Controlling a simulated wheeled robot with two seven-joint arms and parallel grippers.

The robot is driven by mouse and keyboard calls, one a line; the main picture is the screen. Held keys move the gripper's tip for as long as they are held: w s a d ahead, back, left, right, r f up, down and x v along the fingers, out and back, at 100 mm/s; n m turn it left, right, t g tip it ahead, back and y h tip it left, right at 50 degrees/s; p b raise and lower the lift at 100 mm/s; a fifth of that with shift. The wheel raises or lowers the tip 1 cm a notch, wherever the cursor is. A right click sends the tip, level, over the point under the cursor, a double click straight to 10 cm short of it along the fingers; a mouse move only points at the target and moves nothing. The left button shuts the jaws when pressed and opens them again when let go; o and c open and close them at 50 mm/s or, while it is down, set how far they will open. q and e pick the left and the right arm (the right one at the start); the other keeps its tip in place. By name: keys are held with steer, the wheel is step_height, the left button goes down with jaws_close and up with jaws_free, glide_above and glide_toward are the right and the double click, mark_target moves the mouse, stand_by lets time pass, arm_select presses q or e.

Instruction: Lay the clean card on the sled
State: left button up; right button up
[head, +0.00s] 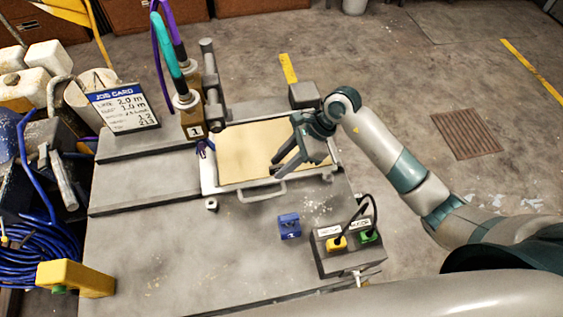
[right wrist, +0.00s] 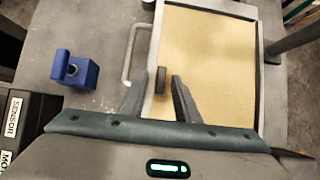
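The sled (head: 209,178) is a pale metal frame with a looped handle (head: 262,192) on its near side. A plain tan card (head: 240,148) with no visible marks lies flat inside the frame. The card also fills the frame in the right wrist view (right wrist: 213,62). My right gripper (head: 276,170) is over the near right part of the card, close to the handle. My left gripper is out of view.
A job card sign (head: 122,108) and the nozzle post (head: 190,110) with purple and teal hoses stand left of the sled. A blue block (head: 289,226) and a switch box (head: 350,262) sit in front. A yellow block (head: 75,278) is at the front left.

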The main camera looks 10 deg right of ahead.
steer(key=b+v, duration=0.4)
steer(key=v, duration=0.7)
steer(key=shift+d+r, duration=0.25)
steer(key=shift+r, duration=0.05)
